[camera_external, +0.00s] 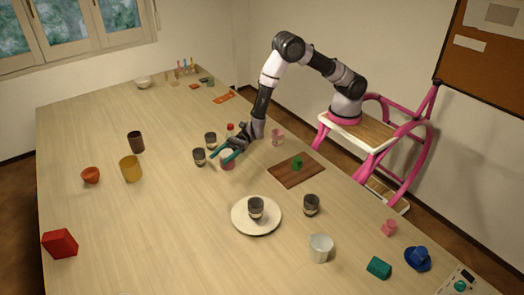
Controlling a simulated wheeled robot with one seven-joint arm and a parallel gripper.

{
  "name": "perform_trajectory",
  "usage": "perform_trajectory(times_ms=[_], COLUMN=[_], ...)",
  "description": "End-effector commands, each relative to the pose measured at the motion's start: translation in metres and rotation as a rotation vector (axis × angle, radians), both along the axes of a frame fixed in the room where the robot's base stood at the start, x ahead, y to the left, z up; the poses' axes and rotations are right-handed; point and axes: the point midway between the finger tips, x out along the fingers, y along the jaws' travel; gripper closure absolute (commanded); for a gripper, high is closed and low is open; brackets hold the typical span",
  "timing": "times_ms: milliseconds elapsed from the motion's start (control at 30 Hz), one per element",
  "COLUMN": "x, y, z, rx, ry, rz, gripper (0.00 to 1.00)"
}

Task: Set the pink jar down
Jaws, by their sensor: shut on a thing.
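The jar looks upright. It is at or close to the tabletop, but I cannot tell whether its base touches.
Dark cups (199,157) (210,140) stand just left of the jar, and a red-capped item (230,128) is behind. A brown board (290,176) with a green object lies right. A white plate (241,221) bearing a cup is in front.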

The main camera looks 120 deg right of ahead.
Motion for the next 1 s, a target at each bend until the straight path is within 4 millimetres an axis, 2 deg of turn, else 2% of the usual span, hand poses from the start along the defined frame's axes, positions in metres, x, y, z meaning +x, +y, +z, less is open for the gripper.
perform_trajectory(times_ms=[33,367,600,867,1000], x=[0.000,0.000,0.000,0.006,0.006], y=[0.000,0.000,0.000,0.062,0.109], z=[0.009,0.036,0.078,0.076,0.076], rx=[-0.001,-0.001,-0.001,0.010,0.016], ry=[-0.003,-0.003,-0.005,-0.006,-0.009], rz=[0.000,0.000,0.000,0.137,0.242], gripper=[1.00,1.00,1.00,1.00,1.00])
